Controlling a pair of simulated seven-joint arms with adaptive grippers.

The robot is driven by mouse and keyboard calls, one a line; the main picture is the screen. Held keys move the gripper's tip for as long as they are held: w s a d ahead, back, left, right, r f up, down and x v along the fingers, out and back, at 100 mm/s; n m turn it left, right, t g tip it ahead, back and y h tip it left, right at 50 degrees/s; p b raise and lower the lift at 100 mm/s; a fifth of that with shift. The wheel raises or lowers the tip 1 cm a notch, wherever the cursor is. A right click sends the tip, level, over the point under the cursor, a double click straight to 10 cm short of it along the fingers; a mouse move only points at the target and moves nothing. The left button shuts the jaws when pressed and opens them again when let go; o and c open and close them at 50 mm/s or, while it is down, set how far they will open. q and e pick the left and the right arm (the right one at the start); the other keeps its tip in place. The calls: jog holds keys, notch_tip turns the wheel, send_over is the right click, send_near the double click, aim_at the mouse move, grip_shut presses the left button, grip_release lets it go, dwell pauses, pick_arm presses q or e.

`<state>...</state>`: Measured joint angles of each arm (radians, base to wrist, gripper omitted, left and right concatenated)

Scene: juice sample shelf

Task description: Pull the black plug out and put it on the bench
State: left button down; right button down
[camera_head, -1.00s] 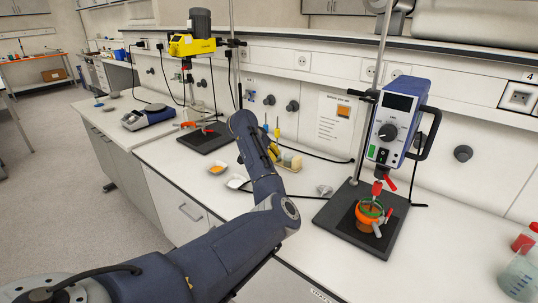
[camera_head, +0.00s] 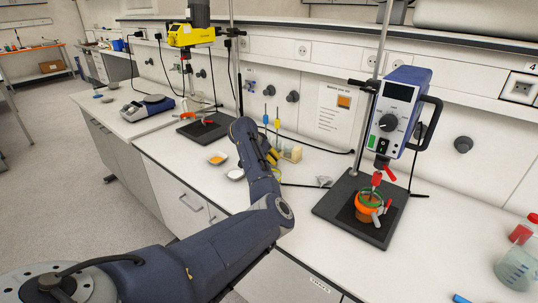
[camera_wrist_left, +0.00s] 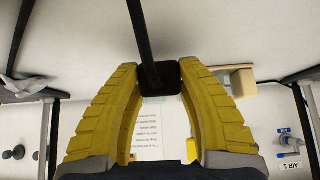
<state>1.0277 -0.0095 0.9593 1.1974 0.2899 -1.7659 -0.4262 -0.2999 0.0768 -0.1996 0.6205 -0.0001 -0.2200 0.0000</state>
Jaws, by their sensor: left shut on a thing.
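The black plug (camera_wrist_left: 160,78) sits between the yellow fingers of my left gripper (camera_wrist_left: 162,85) in the left wrist view. The gripper is shut on it, and a thick black cable runs from it to the top of that view. No socket shows right around the plug there. In the head view my left gripper (camera_head: 271,157) is low over the bench (camera_head: 215,190), beside the small rack; the plug is hidden there, and I cannot tell whether it touches the bench. My right gripper is not in view.
A blue stirrer (camera_head: 398,115) stands over an orange-clamped vessel (camera_head: 367,207) farther right. A beaker (camera_head: 518,268) is at the right edge. The front-right bench is mostly clear.

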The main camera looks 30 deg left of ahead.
pick_arm(q)
jog(key=shift+f, duration=0.15)
jog(key=c, duration=0.8)
grip_release()
jog(key=shift+c, duration=0.2)
jog(key=d+v, duration=0.1)
jog(key=v, duration=1.1)
jog(key=shift+a, duration=0.45)
